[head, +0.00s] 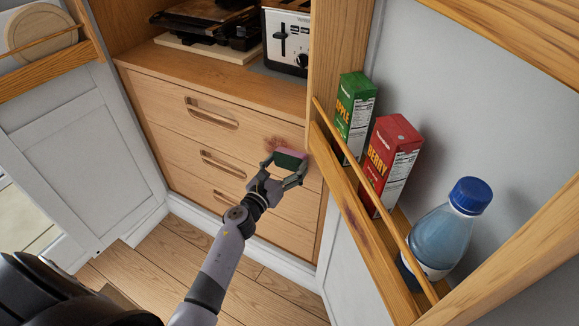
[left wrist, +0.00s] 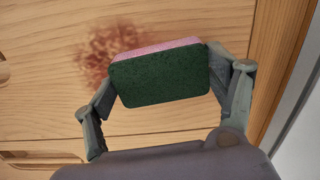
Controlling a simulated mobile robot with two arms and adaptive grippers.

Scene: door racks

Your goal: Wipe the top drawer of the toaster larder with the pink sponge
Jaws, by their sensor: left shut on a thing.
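The pink sponge (left wrist: 160,75) has a dark green scouring side that faces the left wrist camera and a pink layer on its far side. My left gripper (head: 286,164) is shut on the sponge, one finger at each end, close in front of the right part of the top drawer (head: 165,97). A reddish-brown stain (left wrist: 110,52) marks the drawer front, just left of and above the sponge in the left wrist view. I cannot tell whether the sponge touches the wood. The toaster (head: 288,38) stands on the counter above the drawers. My right gripper is not in view.
An open door at the right carries a rack (head: 357,187) with a green apple carton (head: 354,115), a red berry carton (head: 391,160) and a blue-capped bottle (head: 445,230). Another open door (head: 75,150) stands at the left. Wooden floor (head: 165,255) lies below.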

